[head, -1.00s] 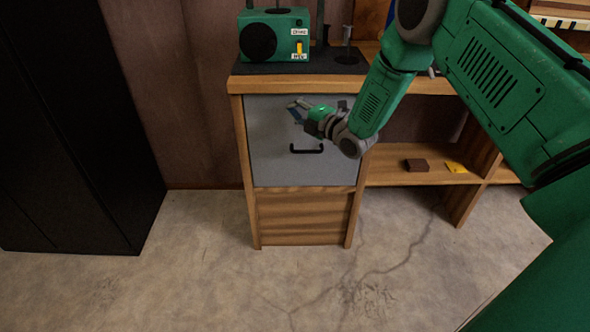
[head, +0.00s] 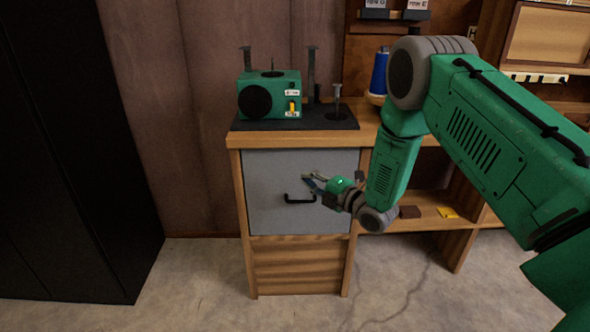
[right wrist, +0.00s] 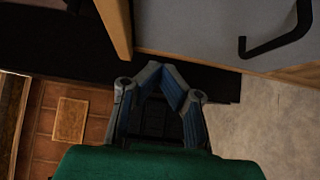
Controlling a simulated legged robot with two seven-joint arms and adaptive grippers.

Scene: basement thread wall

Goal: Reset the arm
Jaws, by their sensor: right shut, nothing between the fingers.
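My right arm comes in from the right in the head view. Its gripper (head: 314,182) is in front of the grey drawer front (head: 265,215), near the right end of the black handle (head: 299,199). In the right wrist view the gripper's fingertips (right wrist: 158,68) meet, with nothing held between them. The handle (right wrist: 275,42) shows at the upper right there, apart from the fingers. The drawer looks shut in its wooden cabinet. My left gripper is not in view.
A green machine (head: 270,95) stands on a dark mat on the cabinet top. A blue thread spool (head: 379,73) stands beside my arm. A black cabinet (head: 75,150) fills the left. A low shelf holds a brown block (head: 409,212) and a yellow item (head: 447,212). The floor in front is clear.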

